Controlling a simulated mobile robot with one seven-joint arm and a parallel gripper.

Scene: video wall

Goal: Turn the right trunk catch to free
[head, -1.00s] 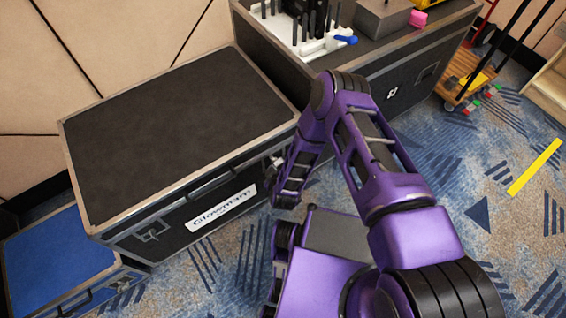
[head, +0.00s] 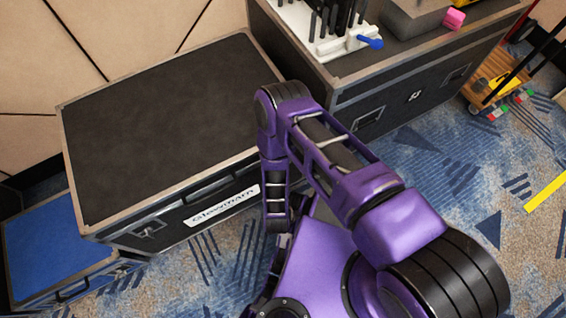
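The trunk is a black case with metal edges and a dark lid (head: 160,120), standing shut at the left with a white name label (head: 222,206) on its front. The left catch (head: 150,229) shows on the front face as a small metal plate. The right end of the front is covered by my purple arm, so the right catch is hidden and its position cannot be seen. My arm reaches down past the trunk's right front corner. My gripper's fingers are hidden behind or below the arm links.
A taller black case (head: 400,105) stands close at the trunk's right, with a white tool rack (head: 325,42) and a pink block (head: 455,18) on top. A lower blue-topped case (head: 45,245) is at the left. A wooden cart (head: 497,82) stands far right. Patterned carpet is open at right.

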